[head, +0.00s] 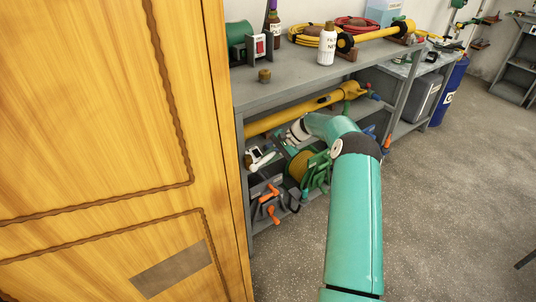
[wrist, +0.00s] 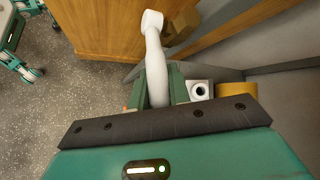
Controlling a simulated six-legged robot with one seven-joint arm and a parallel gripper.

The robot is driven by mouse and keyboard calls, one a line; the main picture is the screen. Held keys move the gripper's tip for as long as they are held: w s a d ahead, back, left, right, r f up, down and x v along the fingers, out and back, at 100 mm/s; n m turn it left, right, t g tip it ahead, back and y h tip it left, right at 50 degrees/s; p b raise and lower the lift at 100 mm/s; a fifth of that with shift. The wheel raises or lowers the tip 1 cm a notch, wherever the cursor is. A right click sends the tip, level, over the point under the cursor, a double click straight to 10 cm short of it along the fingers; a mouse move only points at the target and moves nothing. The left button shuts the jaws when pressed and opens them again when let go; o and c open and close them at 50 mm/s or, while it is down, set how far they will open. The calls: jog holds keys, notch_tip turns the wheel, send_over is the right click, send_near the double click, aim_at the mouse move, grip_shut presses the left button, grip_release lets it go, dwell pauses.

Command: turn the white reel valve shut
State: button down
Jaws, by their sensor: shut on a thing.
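The white reel valve (wrist: 155,55) shows in the wrist view as a long white piece with a blockier far end. It runs between the two green fingers of my gripper (wrist: 158,80), which are shut on it. Its near end is hidden between the fingers. In the head view, a white piece (head: 262,159) shows on the shelf at the end of my arm, left of the green and yellow hose reel (head: 301,167). My fingers are too small and covered there to make out. I cannot tell how far the valve is turned.
A wooden cabinet (head: 100,130) stands close on the left. The grey shelf unit (head: 290,91) has a yellow bar (head: 290,115) above the reel and orange-handled tools (head: 268,200) below. A white block with a dark hole (wrist: 201,89) sits right of my fingers. Open floor (head: 430,210) lies right.

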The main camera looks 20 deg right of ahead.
jog(key=shift+f+m+y, duration=0.4)
jog(key=shift+f+y, duration=0.85)
jog(key=shift+y, duration=0.35)
jog(key=c, duration=1.3)
grip_release()
